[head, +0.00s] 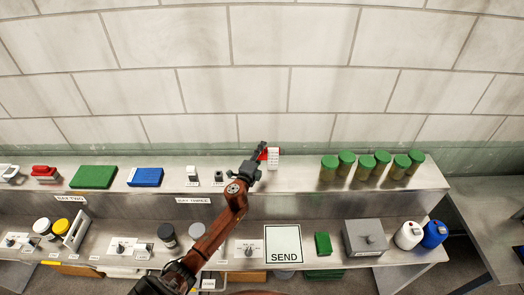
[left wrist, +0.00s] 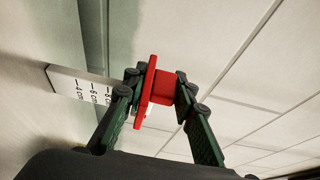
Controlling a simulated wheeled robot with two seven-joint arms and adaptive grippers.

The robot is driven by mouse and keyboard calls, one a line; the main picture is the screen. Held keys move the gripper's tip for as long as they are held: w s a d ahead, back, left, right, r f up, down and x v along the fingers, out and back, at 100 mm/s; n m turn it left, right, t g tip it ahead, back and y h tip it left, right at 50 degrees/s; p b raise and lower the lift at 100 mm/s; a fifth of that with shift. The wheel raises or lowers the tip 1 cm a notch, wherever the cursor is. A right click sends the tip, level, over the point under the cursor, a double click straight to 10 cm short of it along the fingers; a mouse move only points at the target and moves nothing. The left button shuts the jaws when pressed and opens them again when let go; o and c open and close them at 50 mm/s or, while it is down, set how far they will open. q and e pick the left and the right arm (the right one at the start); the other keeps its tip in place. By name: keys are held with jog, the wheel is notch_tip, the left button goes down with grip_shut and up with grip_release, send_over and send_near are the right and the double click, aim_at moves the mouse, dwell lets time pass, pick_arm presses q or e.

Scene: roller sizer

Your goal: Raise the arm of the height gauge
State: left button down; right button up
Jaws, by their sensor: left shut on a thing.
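The height gauge is a white upright scale (head: 273,155) with black marks, standing on the upper shelf against the wall. In the left wrist view its scale (left wrist: 85,88) shows centimetre marks, with 4 cm and neighbouring marks readable. Its red arm (left wrist: 160,88) sits between the fingers of my left gripper (left wrist: 158,90), which is shut on it. In the head view the red arm (head: 263,154) shows just beside the fingertips of my left gripper (head: 258,154). Part of the scale is hidden behind the red arm and the fingers. My right gripper is not in view.
On the upper shelf (head: 300,180) stand several green-lidded jars (head: 346,163) at the right, and a blue block (head: 145,177) and green block (head: 93,177) at the left. The lower shelf holds a SEND panel (head: 283,243), a grey box (head: 365,238) and dials.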

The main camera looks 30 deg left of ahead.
pick_arm(q)
jog(key=shift+w+r, duration=0.1)
jog(key=shift+r, duration=0.5)
jog(key=c, duration=1.7)
grip_release()
jog(key=shift+f, duration=0.1)
jog(key=shift+s+f, duration=0.15)
jog(key=shift+s, duration=0.35)
jog(key=s, duration=0.3)
jog(key=s+d, duration=0.1)
jog(key=s, duration=0.7)
jog(key=shift+d, duration=0.4)
jog(key=shift+w+d, duration=0.1)
